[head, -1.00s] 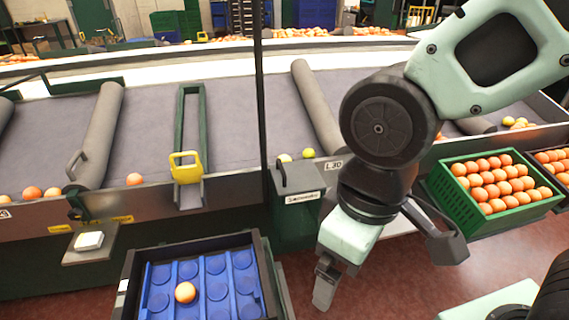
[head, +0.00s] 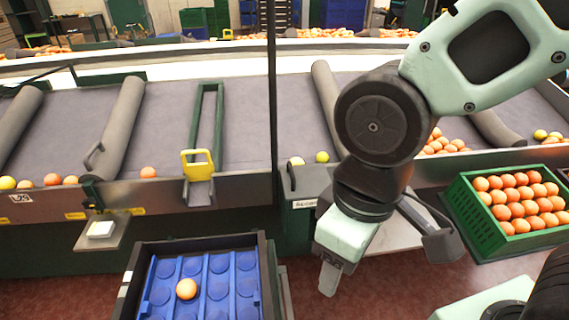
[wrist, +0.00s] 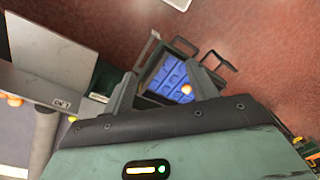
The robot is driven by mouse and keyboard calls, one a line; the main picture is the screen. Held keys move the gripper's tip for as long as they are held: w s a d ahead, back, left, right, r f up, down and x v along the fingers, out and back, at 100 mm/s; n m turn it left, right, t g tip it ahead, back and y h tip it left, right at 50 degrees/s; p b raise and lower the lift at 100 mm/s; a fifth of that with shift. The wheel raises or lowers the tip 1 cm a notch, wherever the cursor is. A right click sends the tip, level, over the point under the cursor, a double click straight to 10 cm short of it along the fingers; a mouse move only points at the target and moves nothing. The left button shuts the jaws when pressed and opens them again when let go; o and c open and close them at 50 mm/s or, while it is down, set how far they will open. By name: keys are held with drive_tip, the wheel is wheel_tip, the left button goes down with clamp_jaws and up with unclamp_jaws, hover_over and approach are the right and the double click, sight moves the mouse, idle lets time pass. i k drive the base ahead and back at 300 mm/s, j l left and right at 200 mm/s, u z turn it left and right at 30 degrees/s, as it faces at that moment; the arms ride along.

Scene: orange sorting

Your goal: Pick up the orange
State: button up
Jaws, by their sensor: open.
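A single orange (head: 186,289) sits in a blue tray with round hollows (head: 247,262), inside a dark frame at the lower front. Other oranges lie along the conveyor's near edge, one of them (head: 148,172) left of the yellow handle. My gripper (head: 330,278) points down to the right of the tray, above the floor and apart from the tray orange. In the wrist view my gripper (wrist: 163,90) has its two fingers spread with nothing held. The tray orange (wrist: 186,89) shows farther off between them, near the right finger.
The grey conveyor (head: 240,120) with rollers and dividers runs across behind. A green crate full of oranges (head: 488,228) stands at the right. A small ledge with a white block (head: 101,229) juts from the conveyor's front. Red floor (head: 395,292) is open right of my gripper.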

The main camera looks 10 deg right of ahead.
sight(295, 161)
drive_tip(key=i+l+u, duration=0.15)
drive_tip(key=l+u, duration=0.3)
drive_tip(key=l, duration=0.25)
drive_tip(key=l+u, duration=0.45)
drive_tip(key=l, duration=0.25)
drive_tip(key=i, duration=0.5)
